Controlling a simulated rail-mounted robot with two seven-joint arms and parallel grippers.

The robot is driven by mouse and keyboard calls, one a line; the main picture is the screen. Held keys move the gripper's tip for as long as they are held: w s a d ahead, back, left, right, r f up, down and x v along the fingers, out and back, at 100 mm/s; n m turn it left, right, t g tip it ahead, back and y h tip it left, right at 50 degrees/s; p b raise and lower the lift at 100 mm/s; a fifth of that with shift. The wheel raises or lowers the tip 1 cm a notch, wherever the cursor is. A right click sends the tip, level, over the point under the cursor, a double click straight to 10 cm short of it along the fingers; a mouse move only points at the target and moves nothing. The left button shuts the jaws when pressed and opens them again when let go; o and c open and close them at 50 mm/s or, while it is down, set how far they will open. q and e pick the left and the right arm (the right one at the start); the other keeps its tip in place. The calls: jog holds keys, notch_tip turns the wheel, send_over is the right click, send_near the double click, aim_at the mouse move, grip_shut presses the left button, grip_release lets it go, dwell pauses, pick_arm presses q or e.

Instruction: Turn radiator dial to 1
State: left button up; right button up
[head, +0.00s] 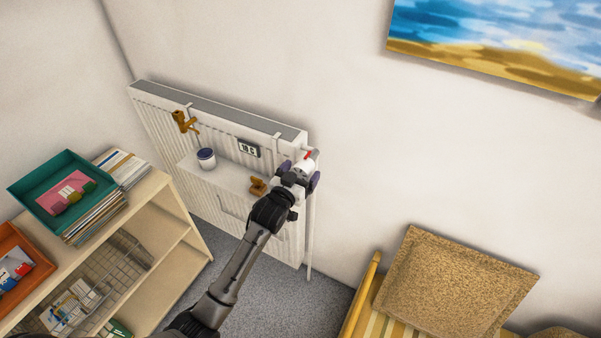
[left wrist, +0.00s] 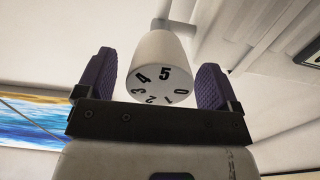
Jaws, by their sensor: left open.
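The white radiator dial (left wrist: 163,62) shows large in the left wrist view, with black digits on its end face. The 5 sits at the top of that face, the 4 to its left and the 0 at the right. My left gripper (head: 299,174) is at the right end of the white radiator (head: 160,105) in the head view. Its purple fingers are open, one on each side of the dial, with visible gaps in the left wrist view. In the head view the gripper mostly hides the dial. My right gripper is not in view.
A white ledge before the radiator holds a dark-and-white cup (head: 206,159) and a small brown figure (head: 257,186). A digital display (head: 248,148) is behind. A shelf (head: 150,190) with trays stands left; a seat with a tan cushion (head: 455,280) is right.

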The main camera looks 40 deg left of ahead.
pick_arm(q)
jog(key=c, duration=0.9)
jog(key=shift+r+m+p, duration=0.15)
jog(key=shift+m+p, duration=0.75)
jog(key=shift+p, duration=0.05)
jog(key=m+p, duration=0.2)
jog(key=shift+m, duration=0.3)
jog(key=m+p, duration=0.1)
jog(key=m, duration=0.2)
jog(key=shift+m+p, duration=0.65)
jog(key=shift+m, duration=0.95)
